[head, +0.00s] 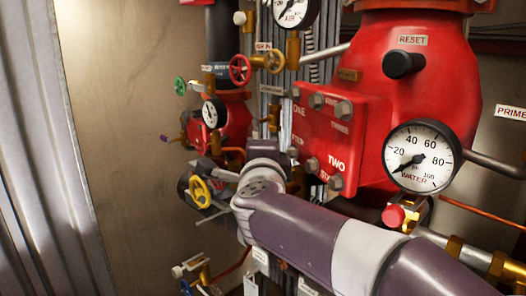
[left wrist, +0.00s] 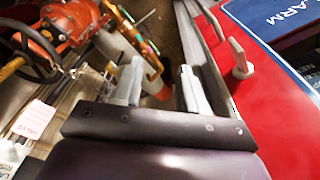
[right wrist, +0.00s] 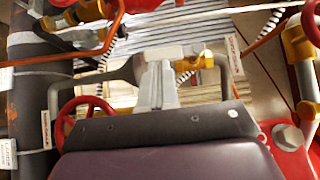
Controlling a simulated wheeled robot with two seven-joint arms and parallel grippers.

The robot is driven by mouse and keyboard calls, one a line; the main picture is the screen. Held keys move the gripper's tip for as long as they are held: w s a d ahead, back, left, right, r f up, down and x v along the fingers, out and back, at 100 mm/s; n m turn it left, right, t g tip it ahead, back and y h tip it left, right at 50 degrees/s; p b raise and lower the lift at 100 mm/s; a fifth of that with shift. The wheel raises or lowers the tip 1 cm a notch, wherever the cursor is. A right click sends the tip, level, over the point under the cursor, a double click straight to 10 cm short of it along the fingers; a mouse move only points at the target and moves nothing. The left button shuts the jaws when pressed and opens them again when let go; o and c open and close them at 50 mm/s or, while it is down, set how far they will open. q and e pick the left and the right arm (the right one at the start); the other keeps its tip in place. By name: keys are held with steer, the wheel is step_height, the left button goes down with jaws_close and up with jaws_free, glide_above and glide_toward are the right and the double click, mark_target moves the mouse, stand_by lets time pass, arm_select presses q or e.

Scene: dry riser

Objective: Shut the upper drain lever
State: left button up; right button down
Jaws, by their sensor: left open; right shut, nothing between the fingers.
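I cannot tell for sure which fitting is the upper drain lever; no readable label names it. A small purple-tipped lever (head: 166,138) sticks out left of the left red valve body (head: 230,122) in the head view. A brass fitting (right wrist: 203,61) shows just right of my right fingers in the right wrist view. My right gripper (right wrist: 158,82) is shut and empty, in front of pipework; my right arm crosses the head view and hides part of the valves. My left gripper (left wrist: 160,85) is open and empty, beside a red panel (left wrist: 285,120); it is not seen in the head view.
A large red valve (head: 430,70) with a water gauge (head: 422,157) stands at the right. A red handwheel (right wrist: 85,118) is left of my right gripper. Wall space at the far left is clear.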

steer(key=shift+w+a+f+m+t+b, duration=0.6)
steer(key=shift+w+a+b, duration=0.2)
steer(key=shift+b, duration=1.55)
steer(key=shift+w+a, duration=0.1)
steer(key=shift+f, duration=0.1)
